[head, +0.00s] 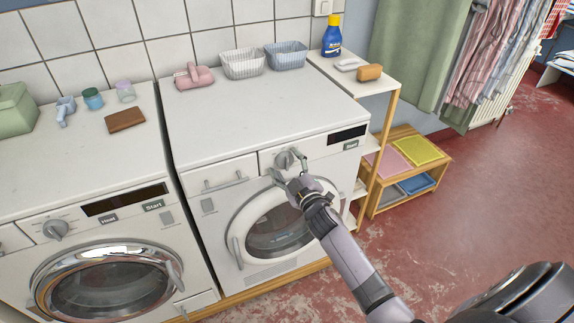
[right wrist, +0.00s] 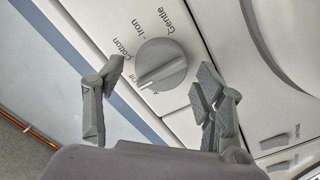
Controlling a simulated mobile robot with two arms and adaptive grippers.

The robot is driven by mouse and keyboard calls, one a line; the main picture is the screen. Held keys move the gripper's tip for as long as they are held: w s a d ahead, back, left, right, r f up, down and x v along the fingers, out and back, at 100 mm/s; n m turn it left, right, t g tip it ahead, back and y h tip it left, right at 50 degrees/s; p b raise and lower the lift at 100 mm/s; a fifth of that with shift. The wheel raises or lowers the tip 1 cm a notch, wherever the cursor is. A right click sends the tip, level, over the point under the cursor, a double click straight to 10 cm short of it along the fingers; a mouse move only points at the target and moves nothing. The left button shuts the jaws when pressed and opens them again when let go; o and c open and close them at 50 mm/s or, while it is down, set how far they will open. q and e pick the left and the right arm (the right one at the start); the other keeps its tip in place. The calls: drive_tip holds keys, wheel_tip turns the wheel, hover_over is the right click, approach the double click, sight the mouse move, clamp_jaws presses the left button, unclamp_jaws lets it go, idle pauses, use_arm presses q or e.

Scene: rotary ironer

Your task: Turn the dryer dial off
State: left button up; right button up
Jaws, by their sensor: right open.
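The dryer dial (head: 285,160) is a grey round knob on the front panel of the right-hand white machine (head: 255,180). In the right wrist view the dial (right wrist: 162,64) shows a white pointer line running to the lower left, close by the "Off" label (right wrist: 134,77). The words Cotton, Iron and Gentle curve around it. My right gripper (head: 289,166) is at the panel, and its open fingers (right wrist: 160,90) stand on either side of the dial with visible gaps. I cannot tell whether either finger touches it. My left gripper is out of view.
A second white machine (head: 80,190) with a chrome door and its own dial (head: 55,229) stands to the left. Baskets (head: 243,64) and a pink object (head: 194,76) sit on the dryer's top.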

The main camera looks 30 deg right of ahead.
drive_tip(key=s, duration=1.2)
drive_tip(key=shift+a, duration=0.35)
drive_tip(key=s+a+f+m+g, duration=0.1)
drive_tip(key=s+f+g, duration=0.3)
drive_tip(key=f, duration=0.7)
drive_tip(key=s+a+f+m+g, duration=0.15)
drive_tip(key=s+f, duration=0.35)
drive_tip(key=f, duration=0.7)
drive_tip(key=s+a+f+m+g, duration=0.1)
drive_tip(key=s+a+f+g, duration=0.3)
drive_tip(key=f, duration=0.7)
drive_tip(key=s+f+g, duration=0.2)
drive_tip(key=s+f, duration=0.3)
drive_tip(key=s, duration=0.5)
drive_tip(key=s+f+m+g, duration=0.1)
drive_tip(key=s+f+g, duration=0.2)
drive_tip(key=s+f, duration=0.3)
drive_tip(key=s+f+m+g+y, duration=0.1)
drive_tip(key=s+f, duration=0.4)
drive_tip(key=s, duration=1)
drive_tip(key=shift+f+g, duration=0.35)
drive_tip(key=shift+g, duration=0.4)
